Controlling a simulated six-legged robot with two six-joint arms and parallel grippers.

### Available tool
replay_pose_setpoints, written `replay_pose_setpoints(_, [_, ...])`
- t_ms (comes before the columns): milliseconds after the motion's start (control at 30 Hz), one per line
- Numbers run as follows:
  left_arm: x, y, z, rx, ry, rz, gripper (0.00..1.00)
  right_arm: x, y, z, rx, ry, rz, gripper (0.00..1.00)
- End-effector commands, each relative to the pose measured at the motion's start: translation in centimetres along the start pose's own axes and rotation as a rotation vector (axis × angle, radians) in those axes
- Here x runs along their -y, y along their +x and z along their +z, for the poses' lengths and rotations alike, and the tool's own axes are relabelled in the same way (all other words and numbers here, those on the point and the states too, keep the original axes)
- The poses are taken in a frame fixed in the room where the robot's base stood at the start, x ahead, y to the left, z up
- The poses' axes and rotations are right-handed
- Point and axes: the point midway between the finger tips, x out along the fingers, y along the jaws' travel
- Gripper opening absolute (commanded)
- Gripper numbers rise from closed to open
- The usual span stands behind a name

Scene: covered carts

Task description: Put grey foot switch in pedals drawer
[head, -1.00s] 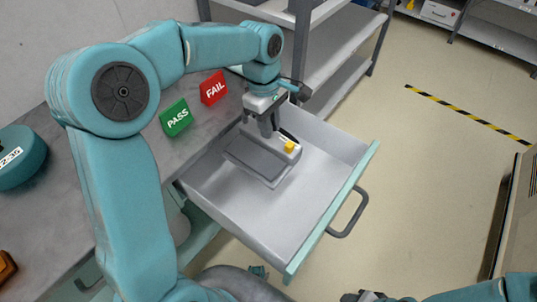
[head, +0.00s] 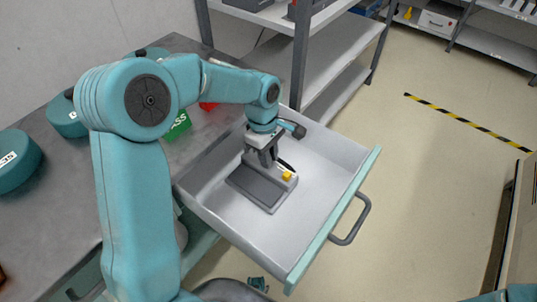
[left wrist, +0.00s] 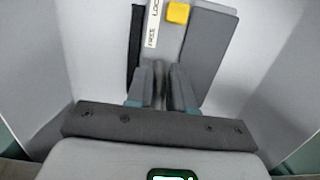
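The grey foot switch (head: 258,188), a flat grey pedal with a yellow button (head: 287,176) on its housing, is inside the open pedals drawer (head: 318,218). It lies low over the drawer floor; I cannot tell whether it touches the floor. My left gripper (head: 268,160) points down at the switch, its fingers close together on a narrow part of it. In the left wrist view, the fingers (left wrist: 162,88) are at the switch (left wrist: 211,50), beside a white lock label. My right gripper is not in view; only a bit of my right arm shows at the bottom right.
The drawer's pale green front with a dark handle (head: 352,222) sticks out over the floor. A green PASS sign (head: 178,126) and a red sign (head: 208,106) stand on the grey worktop, partly behind my arm. A metal shelf (head: 325,55) rises behind the drawer.

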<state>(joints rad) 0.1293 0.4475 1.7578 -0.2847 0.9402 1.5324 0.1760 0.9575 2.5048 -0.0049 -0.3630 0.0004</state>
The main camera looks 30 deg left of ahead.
Motion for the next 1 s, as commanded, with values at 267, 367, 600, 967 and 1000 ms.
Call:
replay_pose_setpoints(267, [0.0,0.0,0.0,0.000,0.000,0.000,0.46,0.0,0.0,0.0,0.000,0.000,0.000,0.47])
replay_pose_setpoints(367, [0.0,-0.2,0.0,0.000,0.000,0.001,0.46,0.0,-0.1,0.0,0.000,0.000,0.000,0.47])
replay_pose_setpoints(600, [-0.1,-4.0,0.1,-0.001,-0.001,0.005,0.46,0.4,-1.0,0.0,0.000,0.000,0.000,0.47])
replay_pose_setpoints(967, [-0.1,-11.1,0.1,-0.001,0.001,0.002,0.46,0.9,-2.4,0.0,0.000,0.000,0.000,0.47])
replay_pose_setpoints(1000, [-0.1,-11.5,0.1,-0.001,0.001,0.001,0.46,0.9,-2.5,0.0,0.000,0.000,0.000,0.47])
